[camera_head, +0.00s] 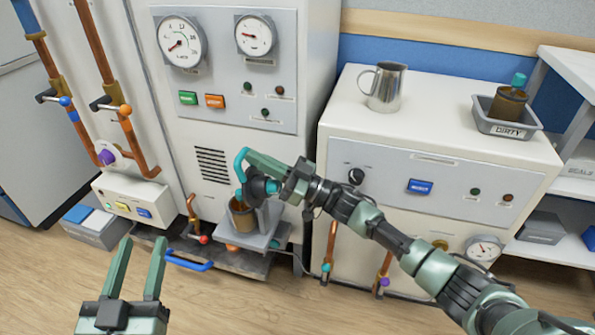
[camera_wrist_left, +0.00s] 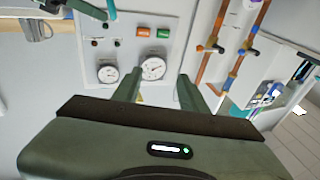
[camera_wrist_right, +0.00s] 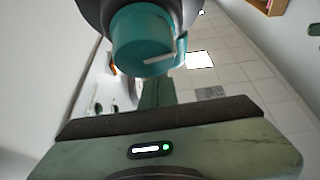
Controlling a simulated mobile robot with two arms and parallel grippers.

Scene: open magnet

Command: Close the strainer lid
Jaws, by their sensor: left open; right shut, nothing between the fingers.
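The strainer (camera_head: 242,215) is a brown cup-shaped body on a grey stand low at the front of the left machine. A dark round lid part (camera_head: 262,187) with a curved teal handle (camera_head: 239,165) sits above it, apparently tilted up on its side. My right gripper (camera_head: 256,160) is shut and empty, its fingers beside the handle and over the lid part; contact is unclear. In the right wrist view a teal disc (camera_wrist_right: 142,42) in a dark ring lies just beyond the shut fingers. My left gripper (camera_head: 142,248) is open and empty, low at the left, away from the strainer.
Copper pipes with valves (camera_head: 130,135) run at the left. A control box (camera_head: 135,203) stands below them. The right machine (camera_head: 400,150) carries a metal jug (camera_head: 384,88) and a grey DIRTY tray (camera_head: 507,122). The floor (camera_head: 230,300) at front is clear.

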